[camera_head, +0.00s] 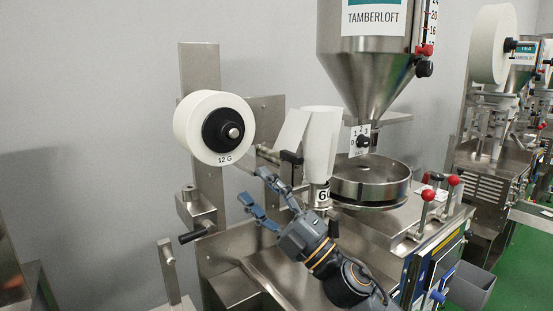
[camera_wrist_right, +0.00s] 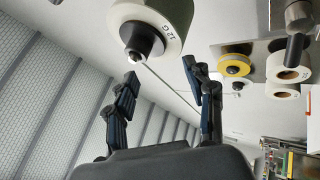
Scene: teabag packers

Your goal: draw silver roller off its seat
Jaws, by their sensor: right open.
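A short silver roller (camera_head: 268,153) shows in the head view, between the white paper roll (camera_head: 190,124) marked 12 G and the white forming tube (camera_head: 319,150). My right gripper (camera_head: 254,186) is just below and left of it, open and empty, apart from it. In the right wrist view the two fingers of my right gripper (camera_wrist_right: 160,68) are spread. The roll's black hub with a silver tip (camera_wrist_right: 133,57) is ahead between them. A thin pale line runs from near the hub behind the right-hand finger; I cannot tell if it is the roller.
A steel hopper (camera_head: 368,62) and a round steel pan (camera_head: 372,189) stand right of the gripper. Red-knobbed levers (camera_head: 428,196) are at the machine's right front. A bracket with a black handle (camera_head: 193,236) is at left. The grey wall side is free.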

